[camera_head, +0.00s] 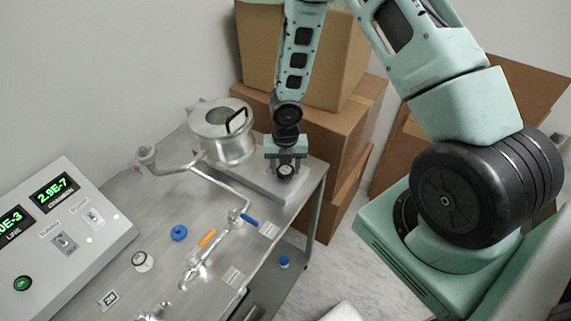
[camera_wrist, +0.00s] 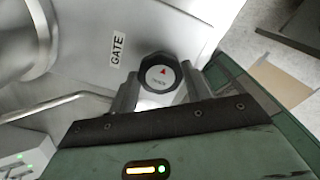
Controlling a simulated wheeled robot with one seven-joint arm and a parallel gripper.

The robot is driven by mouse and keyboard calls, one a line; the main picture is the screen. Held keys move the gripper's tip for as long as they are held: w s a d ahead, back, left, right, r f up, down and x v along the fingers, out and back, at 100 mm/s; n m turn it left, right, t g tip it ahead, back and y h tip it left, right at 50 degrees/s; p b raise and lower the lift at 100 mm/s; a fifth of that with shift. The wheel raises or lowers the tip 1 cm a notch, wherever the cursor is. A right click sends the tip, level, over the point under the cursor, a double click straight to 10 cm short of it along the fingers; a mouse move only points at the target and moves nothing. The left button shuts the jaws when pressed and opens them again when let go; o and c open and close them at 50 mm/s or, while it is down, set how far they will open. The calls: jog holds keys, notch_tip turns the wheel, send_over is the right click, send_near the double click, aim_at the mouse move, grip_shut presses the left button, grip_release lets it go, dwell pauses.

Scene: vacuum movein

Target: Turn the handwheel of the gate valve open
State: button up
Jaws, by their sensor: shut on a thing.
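The gate valve's handwheel (camera_wrist: 161,74) is a black knob with a white face and a red arrow. It shows in the wrist view beside a label reading GATE (camera_wrist: 118,50). In the head view the handwheel (camera_head: 286,170) is at the far right end of the bench, on a metal plate. My gripper (camera_wrist: 160,88) has its two fingers on either side of the handwheel and is shut on it. In the head view my gripper (camera_head: 286,157) reaches down over the handwheel from above. The small text on the face is too blurred to read surely.
A metal chamber (camera_head: 221,148) with a black handle stands left of my gripper. Pipes, an orange lever (camera_head: 207,238) and a blue lever (camera_head: 249,219) lie nearer on the bench. A control panel (camera_head: 62,240) is at left. Cardboard boxes (camera_head: 316,137) stand close behind my gripper.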

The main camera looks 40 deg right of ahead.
aim_at(284, 171)
jog(key=shift+w, duration=0.1)
dwell(0.3)
jog(key=o, duration=1)
jog(key=shift+c, duration=0.2)
notch_tip(284, 171, up, 18)
jog(key=p, duration=0.2)
jog(key=shift+f, duration=0.25)
jog(key=s+a+f+m+b, duration=0.1)
jog(key=s+a+m+b, duration=1.2)
jog(key=s+a+m, duration=0.5)
jog(key=s+m, duration=0.3)
jog(key=s, duration=0.1)
jog(key=shift+a+f+m+y+b, duration=0.15)
jog(key=shift+f+m+y+b, duration=0.15)
jog(key=shift+b, duration=0.1)
